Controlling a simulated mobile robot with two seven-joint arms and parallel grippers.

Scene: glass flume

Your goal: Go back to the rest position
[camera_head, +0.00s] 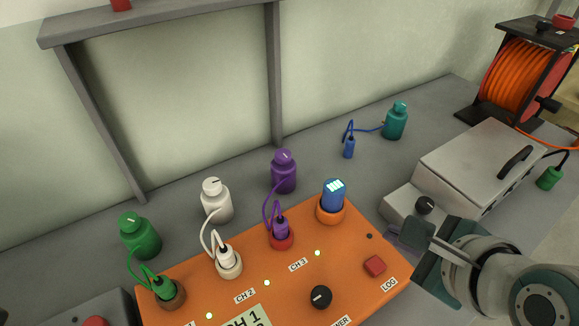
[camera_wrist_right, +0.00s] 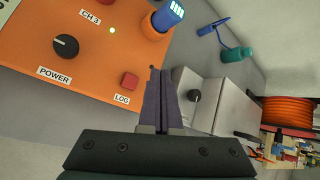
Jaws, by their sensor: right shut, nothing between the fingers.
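My right gripper (camera_head: 408,236) is at the right side of the orange panel box (camera_head: 200,275), just right of the red LOG button (camera_head: 375,266). In the right wrist view its two fingers (camera_wrist_right: 163,85) are together with nothing between them, and the LOG button (camera_wrist_right: 130,80) lies to their left. My left gripper does not show in either view.
The panel carries a black POWER knob (camera_head: 320,297) and several plugged connectors, one a blue plug (camera_head: 333,194). Bottles stand behind, including a teal bottle (camera_head: 395,121) with a loose blue plug (camera_head: 349,147). A grey metal box (camera_head: 480,165) and orange cable reel (camera_head: 515,80) stand right.

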